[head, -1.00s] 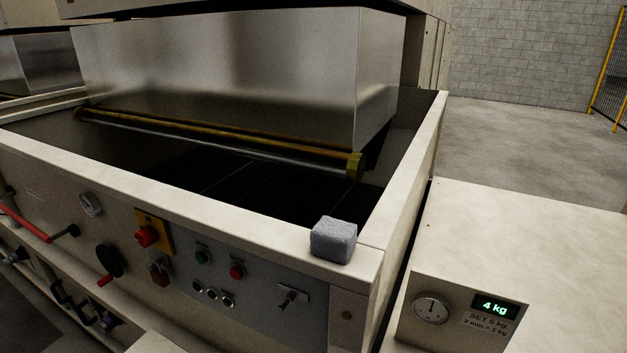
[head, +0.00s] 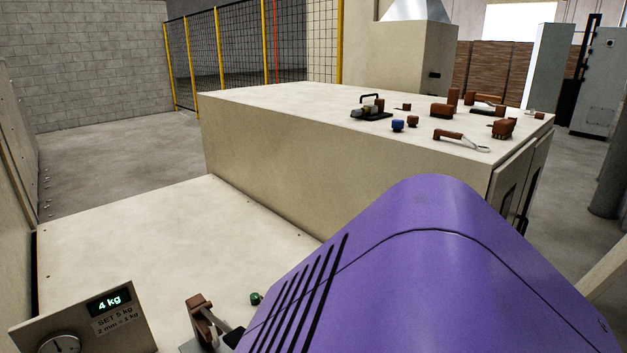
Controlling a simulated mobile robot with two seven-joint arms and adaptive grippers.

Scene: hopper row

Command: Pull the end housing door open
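A large beige housing (head: 255,150) stands across the middle of the head view. On its right-hand end face are tall door panels with dark handle recesses (head: 507,197), seen at a steep angle. The door panels look shut, though the angle makes this hard to judge. Their lower part is hidden behind a large purple vented cover (head: 430,265) in the foreground. I cannot tell whether this door is the end housing door. Neither of my grippers shows in the head view.
The housing's top holds brown-handled tools (head: 447,135), a black-handled block (head: 371,110) and a blue knob (head: 397,125). A low beige deck (head: 150,240) lies left, with a 4 kg display (head: 108,302). Floor (head: 110,160) is clear behind it, before a yellow-posted fence (head: 219,55).

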